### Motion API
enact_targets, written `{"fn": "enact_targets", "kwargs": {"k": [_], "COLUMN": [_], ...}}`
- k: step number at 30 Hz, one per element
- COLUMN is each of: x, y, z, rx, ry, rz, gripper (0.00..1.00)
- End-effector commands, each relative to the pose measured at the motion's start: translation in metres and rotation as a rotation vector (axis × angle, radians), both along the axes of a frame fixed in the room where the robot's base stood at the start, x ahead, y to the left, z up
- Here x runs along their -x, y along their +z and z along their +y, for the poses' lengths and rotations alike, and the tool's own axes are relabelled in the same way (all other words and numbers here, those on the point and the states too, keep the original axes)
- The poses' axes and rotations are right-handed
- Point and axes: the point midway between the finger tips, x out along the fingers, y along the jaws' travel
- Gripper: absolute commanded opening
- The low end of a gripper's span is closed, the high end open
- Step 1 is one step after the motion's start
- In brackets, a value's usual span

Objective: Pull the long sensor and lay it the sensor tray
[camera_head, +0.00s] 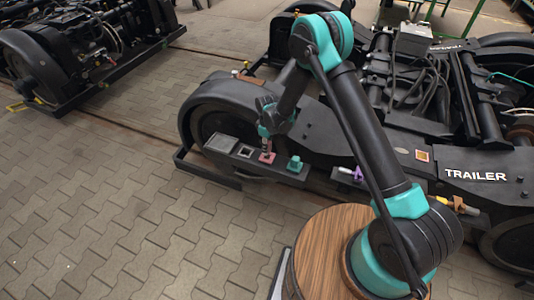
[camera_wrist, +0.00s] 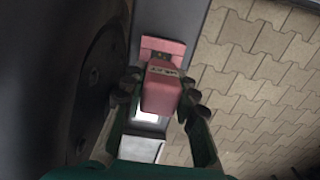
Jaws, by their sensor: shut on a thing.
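A pink block-shaped sensor (camera_wrist: 161,92) with a dark marking on its top face is between the fingers of my gripper (camera_wrist: 162,82). My gripper is shut on it. The sensor stands at a pink base plate (camera_wrist: 163,47) on a dark ledge. I cannot tell whether it is still seated in the plate. In the head view my gripper (camera_head: 267,145) points down over the pink base (camera_head: 267,158) beside the black wheel. A grey tray (camera_head: 221,143) sits left of it on the ledge and shows partly in the wrist view (camera_wrist: 141,149).
A small square frame with a pale centre (camera_head: 245,151) lies between tray and pink base. A teal part (camera_head: 295,164) stands just to the right, and a purple part (camera_head: 357,173) farther right. The bogie marked TRAILER (camera_head: 476,176) fills the right. Paved floor (camera_head: 100,200) is clear at left.

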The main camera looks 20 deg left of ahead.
Motion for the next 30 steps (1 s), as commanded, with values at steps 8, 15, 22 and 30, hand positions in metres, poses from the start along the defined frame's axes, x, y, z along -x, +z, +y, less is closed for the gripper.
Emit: {"fn": "enact_targets", "kwargs": {"k": [8,15,22,30], "x": [0.0,0.0,0.0,0.0], "y": [0.01,0.019,0.025,0.026], "z": [0.0,0.0,0.0,0.0], "rx": [0.0,0.0,0.0,0.0], "ry": [0.0,0.0,0.0,0.0], "rz": [0.0,0.0,0.0,0.0], "gripper": [0.0,0.0,0.0,0.0]}}
